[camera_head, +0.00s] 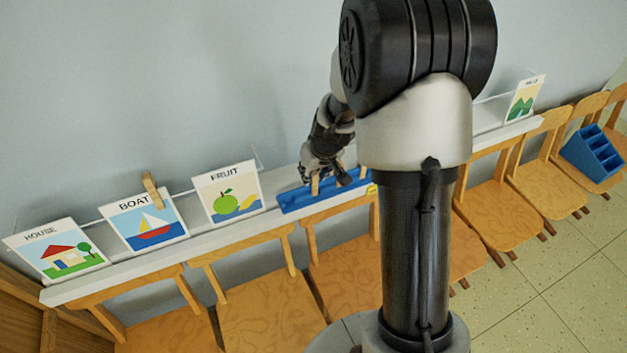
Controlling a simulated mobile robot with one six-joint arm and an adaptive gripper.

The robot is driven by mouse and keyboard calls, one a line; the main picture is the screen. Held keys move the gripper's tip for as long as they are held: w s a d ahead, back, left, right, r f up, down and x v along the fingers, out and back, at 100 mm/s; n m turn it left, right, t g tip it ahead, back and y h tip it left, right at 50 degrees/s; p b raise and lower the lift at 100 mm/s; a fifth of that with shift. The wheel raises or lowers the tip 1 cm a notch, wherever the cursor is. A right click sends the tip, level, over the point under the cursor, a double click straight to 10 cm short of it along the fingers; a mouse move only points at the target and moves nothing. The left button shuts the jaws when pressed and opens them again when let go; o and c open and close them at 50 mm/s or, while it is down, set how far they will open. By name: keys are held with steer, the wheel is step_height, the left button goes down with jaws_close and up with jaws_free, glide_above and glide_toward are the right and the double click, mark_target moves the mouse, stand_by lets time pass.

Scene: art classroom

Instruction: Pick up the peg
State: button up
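A wooden peg (315,184) stands upright at the blue tray (300,200) on the white ledge. A second small wooden piece, which looks like another peg (362,173), shows at the tray's right part. Another wooden peg (151,191) is clipped on the top edge of the BOAT card (145,222). My gripper (326,182) is low over the tray, close by the upright peg there. Its dark fingers are small and partly overlap the tray, so I cannot tell whether they are open, shut or touching the peg. My own arm hides the ledge to the right.
The HOUSE card (57,252) and FRUIT card (228,193) lean along the ledge (120,269), with a green-hill card (525,100) far right. Wooden chairs (265,315) line the ledge's front. A blue compartment box (592,153) sits on a right-hand chair. Floor is clear lower right.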

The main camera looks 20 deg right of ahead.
steer(key=c, duration=0.6)
steer(key=shift+o, duration=0.2)
step_height(320, 180, up, 20)
steer(key=p, duration=0.7)
